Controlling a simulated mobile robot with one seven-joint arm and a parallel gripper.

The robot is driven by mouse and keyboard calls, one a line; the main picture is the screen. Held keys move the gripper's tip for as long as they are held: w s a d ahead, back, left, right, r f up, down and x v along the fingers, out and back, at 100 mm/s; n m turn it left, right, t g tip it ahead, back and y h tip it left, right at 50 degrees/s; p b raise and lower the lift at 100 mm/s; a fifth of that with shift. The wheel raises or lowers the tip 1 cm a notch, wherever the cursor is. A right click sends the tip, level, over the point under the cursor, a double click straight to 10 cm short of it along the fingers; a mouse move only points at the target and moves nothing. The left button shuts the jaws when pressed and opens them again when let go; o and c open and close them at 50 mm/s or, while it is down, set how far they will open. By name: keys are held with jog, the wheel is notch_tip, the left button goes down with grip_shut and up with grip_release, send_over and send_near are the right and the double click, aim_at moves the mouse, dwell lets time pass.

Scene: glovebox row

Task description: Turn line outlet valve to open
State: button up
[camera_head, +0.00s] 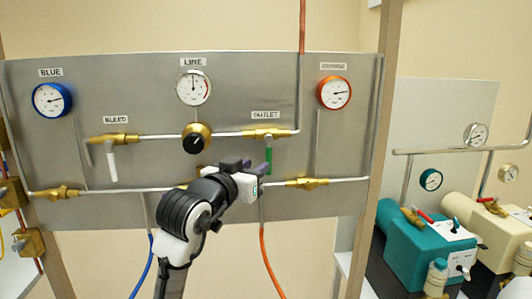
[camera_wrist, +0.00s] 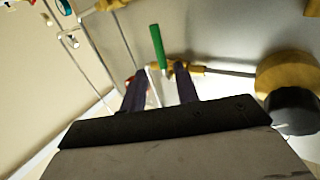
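The line outlet valve (camera_head: 266,133) is a brass fitting on the upper horizontal pipe, under the OUTLET label. Its green handle (camera_head: 268,160) hangs straight down, crosswise to the pipe. My gripper (camera_head: 257,168) is in front of the panel at the handle's lower part. In the wrist view, my gripper (camera_wrist: 160,80) has its two dark fingers spread apart. The green handle (camera_wrist: 157,46) shows between and beyond them, with the brass valve (camera_wrist: 180,67) behind. I see no clear contact between the fingers and the handle.
The black-faced brass regulator knob (camera_head: 196,139) is left of the outlet valve. The BLEED valve's white handle (camera_head: 112,165) hangs down farther left. A lower pipe with brass fittings (camera_head: 307,183) runs below. Blue and orange hoses (camera_head: 267,260) hang under the panel (camera_head: 228,78).

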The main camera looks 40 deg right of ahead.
aim_at(267, 158)
jog(key=p+x, duration=0.2)
jog(key=x, duration=0.6)
jog(key=shift+d, duration=0.1)
grip_shut()
